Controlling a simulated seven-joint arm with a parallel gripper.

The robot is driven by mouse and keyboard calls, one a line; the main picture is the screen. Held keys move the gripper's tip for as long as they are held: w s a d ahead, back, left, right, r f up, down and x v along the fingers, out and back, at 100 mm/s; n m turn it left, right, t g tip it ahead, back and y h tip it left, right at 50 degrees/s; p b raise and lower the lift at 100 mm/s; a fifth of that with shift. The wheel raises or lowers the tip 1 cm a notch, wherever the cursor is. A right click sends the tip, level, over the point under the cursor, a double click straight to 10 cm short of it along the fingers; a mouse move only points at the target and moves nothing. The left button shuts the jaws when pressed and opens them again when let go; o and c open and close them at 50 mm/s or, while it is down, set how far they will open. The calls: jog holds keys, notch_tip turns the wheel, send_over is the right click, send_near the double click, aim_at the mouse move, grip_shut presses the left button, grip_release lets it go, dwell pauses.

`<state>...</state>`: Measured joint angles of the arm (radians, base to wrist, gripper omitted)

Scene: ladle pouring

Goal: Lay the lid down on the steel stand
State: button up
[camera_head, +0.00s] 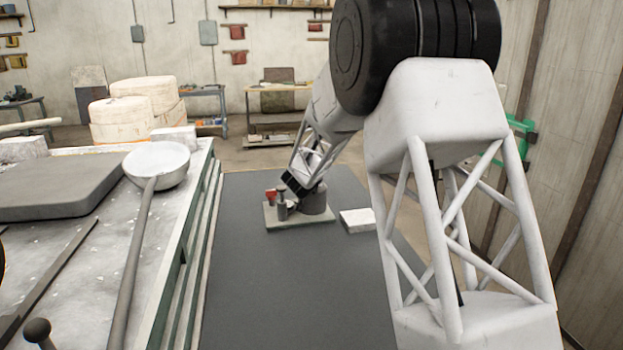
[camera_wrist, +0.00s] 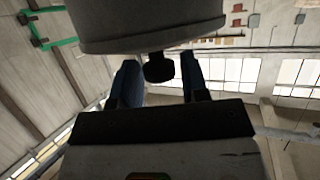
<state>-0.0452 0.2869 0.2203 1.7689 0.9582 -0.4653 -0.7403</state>
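In the wrist view a dark knob (camera_wrist: 158,68) stands between the two blue fingers of my gripper (camera_wrist: 161,80). A narrow bright gap shows between the knob and the right finger, so my gripper looks open around it. The knob is on a wide round grey body (camera_wrist: 150,25), which looks like the lid; what lies beneath is cut off. In the head view my gripper (camera_head: 292,184) is small and dark beside a grey drum (camera_head: 315,203). The drum stands on a pale base plate (camera_head: 300,222). I cannot tell which part is the steel stand.
Small posts (camera_head: 281,210) and a red piece (camera_head: 271,195) are on the plate. A white block (camera_head: 357,220) lies to its right. A ladle (camera_head: 158,165) and a grey slab (camera_head: 60,185) lie on the left bench. The grey surface (camera_head: 290,290) in front is clear.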

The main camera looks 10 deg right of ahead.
jog(key=shift+o, duration=1.1)
jog(key=shift+f, duration=0.1)
jog(key=v, duration=0.7)
jog(key=shift+s+a, duration=0.2)
jog(key=shift+s, duration=0.15)
